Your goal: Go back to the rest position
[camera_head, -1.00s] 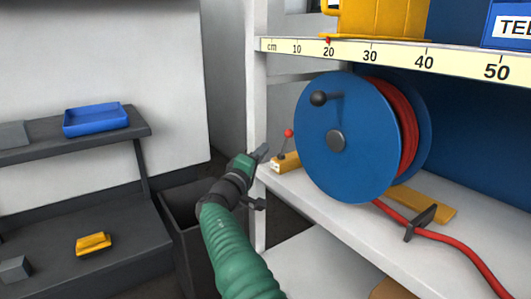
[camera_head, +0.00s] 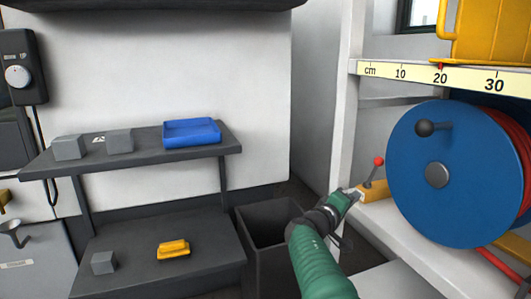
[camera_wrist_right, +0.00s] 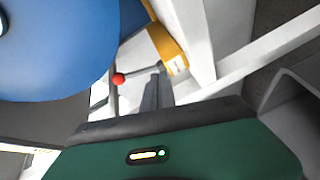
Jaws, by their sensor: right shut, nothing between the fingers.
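My right gripper (camera_head: 354,193) is shut and empty at the end of my green arm in the head view. Its tip is close to the yellow block with the red-knobbed lever (camera_head: 374,188) on the white shelf; I cannot tell whether they touch. In the right wrist view my gripper fingers (camera_wrist_right: 157,90) are together, with the yellow block (camera_wrist_right: 168,48) and the red knob (camera_wrist_right: 118,79) just beyond them. My left gripper is not in view.
A blue hose reel (camera_head: 445,205) stands on the white shelf (camera_head: 395,235) at right. A dark open bin (camera_head: 270,240) is left of my arm. Dark shelves hold a blue tray (camera_head: 191,133), grey blocks (camera_head: 120,141) and a yellow piece (camera_head: 173,249).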

